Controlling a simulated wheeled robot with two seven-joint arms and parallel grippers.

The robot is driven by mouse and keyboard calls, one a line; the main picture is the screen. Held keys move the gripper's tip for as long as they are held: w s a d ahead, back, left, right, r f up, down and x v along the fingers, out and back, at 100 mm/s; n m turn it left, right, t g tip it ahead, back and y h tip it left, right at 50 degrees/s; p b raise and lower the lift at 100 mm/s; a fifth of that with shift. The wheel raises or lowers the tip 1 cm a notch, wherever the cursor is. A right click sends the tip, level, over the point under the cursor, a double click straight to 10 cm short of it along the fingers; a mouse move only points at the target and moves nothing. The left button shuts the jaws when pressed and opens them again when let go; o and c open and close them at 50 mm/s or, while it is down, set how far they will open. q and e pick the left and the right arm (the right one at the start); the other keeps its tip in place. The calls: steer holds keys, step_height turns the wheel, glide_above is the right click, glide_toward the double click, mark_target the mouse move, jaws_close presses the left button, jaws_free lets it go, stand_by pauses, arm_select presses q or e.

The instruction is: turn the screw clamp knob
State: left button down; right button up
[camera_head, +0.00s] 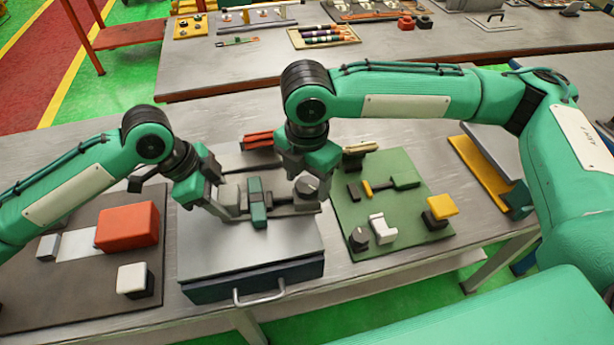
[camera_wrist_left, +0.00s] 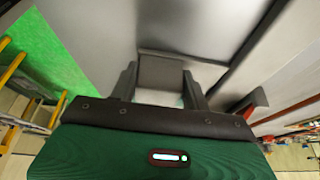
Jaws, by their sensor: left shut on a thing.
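A screw clamp sits on a grey metal plate (camera_head: 240,262) in the middle of the bench. Its green part (camera_head: 257,205) stands upright across a grey bar. The dark round clamp knob (camera_head: 307,188) is at its right end. My left gripper (camera_head: 226,208) is at the clamp's left end, shut on a grey block, which also shows between the fingers in the left wrist view (camera_wrist_left: 160,72). My right gripper (camera_head: 310,172) points down directly over the knob. Its fingers are partly hidden, and I cannot tell whether they touch the knob.
A green mat (camera_head: 385,240) with small parts and a yellow block (camera_head: 443,206) lies to the right. A dark mat (camera_head: 75,300) with a red block (camera_head: 128,225) lies to the left. A drawer handle (camera_head: 259,294) sticks out in front. Another bench stands behind.

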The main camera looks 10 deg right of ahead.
arm_select(q)
steer(key=shift+r, duration=0.1)
arm_select(e)
steer(key=c, duration=0.9)
steer(key=shift+o, duration=0.2)
steer(key=shift+m, duration=0.4)
steer(key=m, duration=0.4)
steer(key=shift+m, duration=2.2)
steer(key=o, duration=1)
steer(key=shift+r, duration=0.1)
